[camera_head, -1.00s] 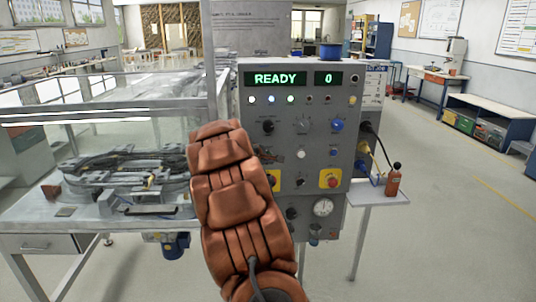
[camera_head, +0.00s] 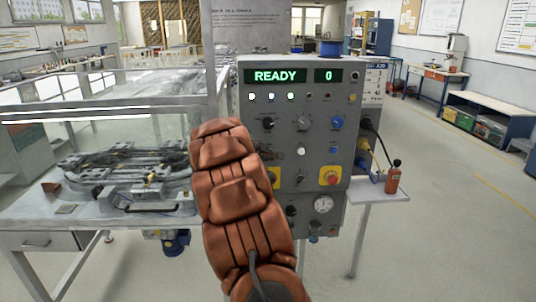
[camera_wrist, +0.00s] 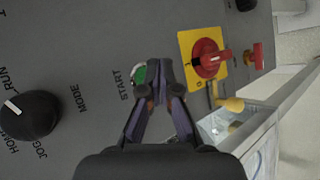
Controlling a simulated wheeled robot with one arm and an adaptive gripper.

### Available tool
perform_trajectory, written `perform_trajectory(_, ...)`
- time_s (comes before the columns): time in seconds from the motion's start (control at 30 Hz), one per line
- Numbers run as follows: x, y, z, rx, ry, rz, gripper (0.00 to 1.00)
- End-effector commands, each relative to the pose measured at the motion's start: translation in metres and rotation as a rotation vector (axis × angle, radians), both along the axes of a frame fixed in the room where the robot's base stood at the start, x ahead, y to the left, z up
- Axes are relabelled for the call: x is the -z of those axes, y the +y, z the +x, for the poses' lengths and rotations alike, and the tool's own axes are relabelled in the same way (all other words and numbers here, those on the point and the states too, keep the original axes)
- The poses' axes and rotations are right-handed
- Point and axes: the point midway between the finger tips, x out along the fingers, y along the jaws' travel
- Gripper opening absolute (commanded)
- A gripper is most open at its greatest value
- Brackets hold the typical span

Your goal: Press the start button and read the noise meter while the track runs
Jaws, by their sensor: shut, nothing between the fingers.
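The grey control panel (camera_head: 300,105) stands in the middle of the head view, its displays reading READY (camera_head: 276,76) and 0 (camera_head: 329,76). In the wrist view the green start button (camera_wrist: 139,73) shows beside the START label, partly hidden by my fingertips. My gripper (camera_wrist: 159,72) is shut and empty, its tips over or just beside the button; I cannot tell whether they touch it.
A red rotary switch (camera_wrist: 208,60) on a yellow plate is close to my fingertips. The mode knob (camera_wrist: 30,115) is at the left. The track (camera_head: 125,170) lies behind a clear guard on the left. A red bottle (camera_head: 393,177) stands on the right shelf.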

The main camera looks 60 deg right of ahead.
Motion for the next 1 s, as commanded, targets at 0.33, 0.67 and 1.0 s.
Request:
perform_trajectory(0.33, 0.0000, 0.0000, 0.0000, 0.000, 0.000, 0.000, 0.00)
perform_trajectory(0.67, 0.0000, -0.0034, 0.0026, 0.000, 0.000, 0.000, 0.00)
perform_trajectory(1.0, -0.0005, -0.0066, 0.0051, 0.000, 0.000, 0.000, 0.00)
